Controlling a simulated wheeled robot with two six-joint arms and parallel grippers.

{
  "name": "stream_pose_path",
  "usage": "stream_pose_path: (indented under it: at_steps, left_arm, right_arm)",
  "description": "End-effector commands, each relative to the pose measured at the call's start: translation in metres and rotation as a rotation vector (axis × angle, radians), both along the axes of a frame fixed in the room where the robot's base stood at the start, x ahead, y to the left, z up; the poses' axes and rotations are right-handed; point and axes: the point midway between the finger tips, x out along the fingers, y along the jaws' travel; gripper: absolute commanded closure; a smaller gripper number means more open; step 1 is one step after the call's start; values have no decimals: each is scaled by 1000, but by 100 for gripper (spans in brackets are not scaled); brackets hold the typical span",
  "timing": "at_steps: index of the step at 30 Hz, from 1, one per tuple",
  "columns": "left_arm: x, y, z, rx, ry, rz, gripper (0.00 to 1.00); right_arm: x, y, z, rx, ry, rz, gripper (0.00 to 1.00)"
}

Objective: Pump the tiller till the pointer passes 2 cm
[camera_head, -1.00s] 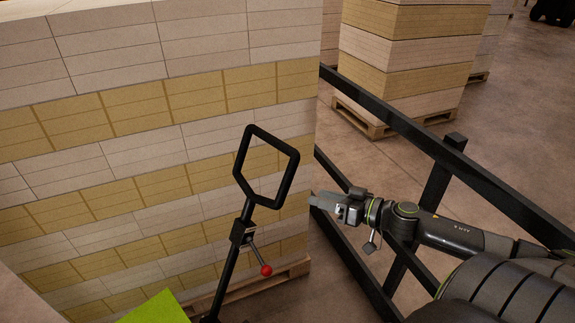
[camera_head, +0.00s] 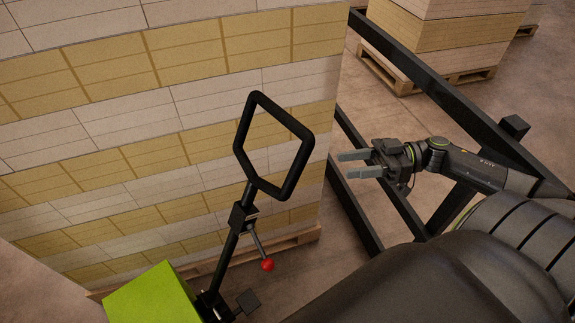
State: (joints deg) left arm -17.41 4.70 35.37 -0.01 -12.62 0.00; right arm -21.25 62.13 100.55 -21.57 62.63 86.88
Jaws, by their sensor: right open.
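The black tiller (camera_head: 229,253) of the pallet truck stands tilted in the middle of the view, with a loop handle (camera_head: 299,162) at its top. A small lever with a red ball (camera_head: 267,265) hangs from the tiller's right side. The truck's lime-green body (camera_head: 153,296) shows at the bottom left. My right gripper (camera_head: 354,164) is open and empty to the right of the loop, apart from it, with its fingers pointing left. My left gripper is not in view. No pointer or scale can be seen.
A tall stack of white and tan reams (camera_head: 120,120) on a pallet fills the left behind the tiller. A black rail (camera_head: 440,88) runs along the right, close to my right arm. Another stack (camera_head: 435,40) on a pallet stands beyond it.

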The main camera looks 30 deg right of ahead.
Motion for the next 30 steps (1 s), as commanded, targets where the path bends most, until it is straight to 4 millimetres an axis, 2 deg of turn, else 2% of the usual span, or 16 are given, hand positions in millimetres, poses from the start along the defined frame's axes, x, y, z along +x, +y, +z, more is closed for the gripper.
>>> stream_pose_path:
  at_steps: [6,18,24,30]
  left_arm:
    - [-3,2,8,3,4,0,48]
    - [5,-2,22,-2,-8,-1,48]
    - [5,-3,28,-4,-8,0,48]
    - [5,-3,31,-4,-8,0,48]
  right_arm:
    - [17,38,2,5,-4,0,55]
    - [43,94,3,5,-3,-1,55]
    - [53,116,2,3,-3,-1,55]
    - [58,129,1,1,1,-1,55]
